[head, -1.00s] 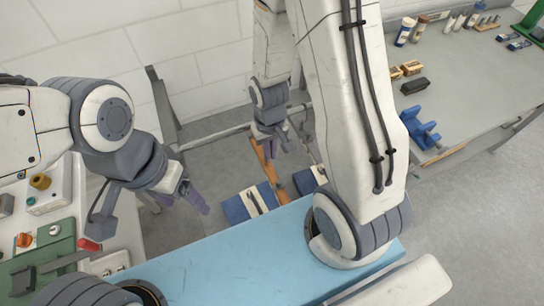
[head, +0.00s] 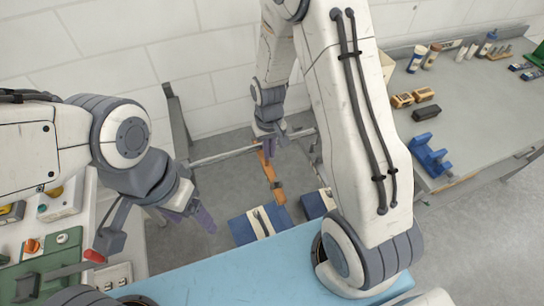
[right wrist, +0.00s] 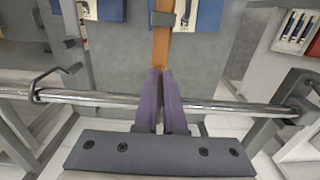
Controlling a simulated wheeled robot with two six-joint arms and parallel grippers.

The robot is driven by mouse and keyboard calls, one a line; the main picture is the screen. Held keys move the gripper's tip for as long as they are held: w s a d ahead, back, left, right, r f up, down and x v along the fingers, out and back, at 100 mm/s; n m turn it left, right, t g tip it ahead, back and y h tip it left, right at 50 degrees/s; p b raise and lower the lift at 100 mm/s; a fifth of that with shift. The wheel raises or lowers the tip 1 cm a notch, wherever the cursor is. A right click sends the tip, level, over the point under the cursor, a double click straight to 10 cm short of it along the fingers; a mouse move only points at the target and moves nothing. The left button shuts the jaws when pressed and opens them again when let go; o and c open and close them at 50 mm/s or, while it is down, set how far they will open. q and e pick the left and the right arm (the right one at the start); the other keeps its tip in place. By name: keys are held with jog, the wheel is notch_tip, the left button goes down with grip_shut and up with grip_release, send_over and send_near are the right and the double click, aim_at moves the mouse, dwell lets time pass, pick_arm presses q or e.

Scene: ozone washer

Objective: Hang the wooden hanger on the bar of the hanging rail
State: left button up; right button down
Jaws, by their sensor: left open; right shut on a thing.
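My right gripper (right wrist: 162,98) is shut on the wooden hanger (right wrist: 160,48), seen as a narrow orange-brown piece running away from the purple fingers. The hanger also shows below the gripper in the head view (head: 270,176). The chrome bar of the hanging rail (right wrist: 85,97) crosses the right wrist view behind the fingers; in the head view the bar (head: 225,156) runs just left of the gripper. I cannot tell whether hanger and bar touch, and I make out no hook clearly.
Folded blue items (head: 246,231) with pale bands lie below the rail. A blue tabletop (head: 230,272) fills the front. A grey bench (head: 470,120) with bottles and a blue holder (head: 428,155) stands right. A control panel (head: 62,245) stands left. A bent metal hook (right wrist: 58,72) sits by the bar.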

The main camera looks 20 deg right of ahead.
jog(key=shift+w, duration=0.75)
jog(key=shift+w+f, duration=0.2)
jog(key=shift+f, duration=0.05)
jog(key=shift+f+b, duration=1.1)
jog(key=shift+f, duration=0.1)
